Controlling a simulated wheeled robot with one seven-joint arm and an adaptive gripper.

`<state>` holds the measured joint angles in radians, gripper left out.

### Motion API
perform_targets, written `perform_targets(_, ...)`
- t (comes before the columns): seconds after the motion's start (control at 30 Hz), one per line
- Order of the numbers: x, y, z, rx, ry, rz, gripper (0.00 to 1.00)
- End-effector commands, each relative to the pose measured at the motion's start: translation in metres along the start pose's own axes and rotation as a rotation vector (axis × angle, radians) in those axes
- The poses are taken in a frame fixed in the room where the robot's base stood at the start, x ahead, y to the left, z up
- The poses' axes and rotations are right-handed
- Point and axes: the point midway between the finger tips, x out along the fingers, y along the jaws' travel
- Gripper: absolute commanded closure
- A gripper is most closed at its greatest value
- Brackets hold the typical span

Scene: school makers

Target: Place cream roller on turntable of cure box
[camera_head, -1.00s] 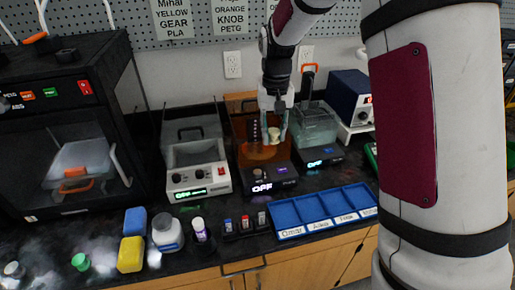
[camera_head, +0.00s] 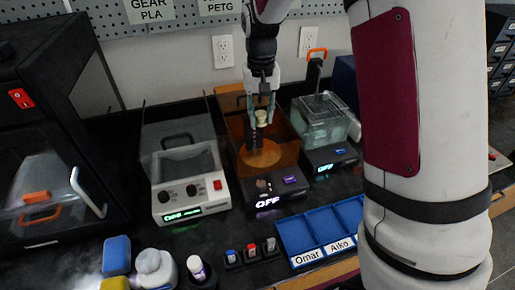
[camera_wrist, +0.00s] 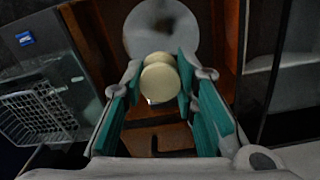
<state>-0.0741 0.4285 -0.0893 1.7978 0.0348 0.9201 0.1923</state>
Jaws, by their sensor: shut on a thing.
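The cream roller (camera_head: 262,117) is held between the fingertips of my gripper (camera_head: 261,108), inside the open top of the orange cure box (camera_head: 285,150). In the wrist view the cream roller (camera_wrist: 159,82) shows end-on between the teal finger pads of my gripper (camera_wrist: 158,85). The round turntable (camera_head: 262,155) lies on the floor of the cure box, below the roller in the head view. In the wrist view the turntable (camera_wrist: 160,28) shows as a grey disc beyond the roller. The roller appears to be above the disc; the exact gap cannot be told.
Blue labelled trays (camera_head: 318,232) and several small bottles are in front. A black printer enclosure (camera_head: 45,150) is at the left.

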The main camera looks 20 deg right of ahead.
Motion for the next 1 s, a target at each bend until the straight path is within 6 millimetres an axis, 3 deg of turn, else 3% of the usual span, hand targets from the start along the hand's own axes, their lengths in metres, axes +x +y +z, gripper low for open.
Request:
perform_targets(0.4, 0.064, 0.0, 0.001, 0.0, -0.002, 0.0, 0.89)
perform_targets(0.63, 0.081, 0.0, 0.001, 0.0, -0.003, 0.001, 0.89)
perform_targets(0.83, 0.106, -0.001, 0.001, 0.0, -0.002, 0.001, 0.89)
perform_targets(1.0, 0.109, -0.001, 0.0, 0.0, 0.0, 0.0, 0.89)
